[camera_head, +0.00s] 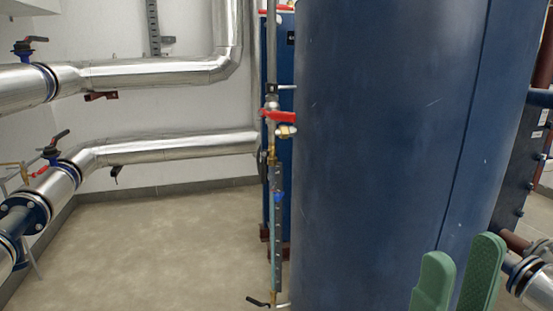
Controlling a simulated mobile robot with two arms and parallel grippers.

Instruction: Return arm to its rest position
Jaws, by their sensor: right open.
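My right gripper (458,272) shows at the lower right of the head view as two green fingers pointing up. Its fingers are apart and nothing is between them. It stands in front of the lower part of a large blue tank (390,140). The picture does not show whether it touches the tank. The rest of the right arm is below the picture's edge. My left gripper does not show.
Silver insulated pipes (170,149) with valves run along the left wall. A red-handled valve (285,115) and a gauge tube (277,225) stand at the tank's left side. Pipe flanges (530,280) are right of the gripper. The floor (160,240) at left is clear.

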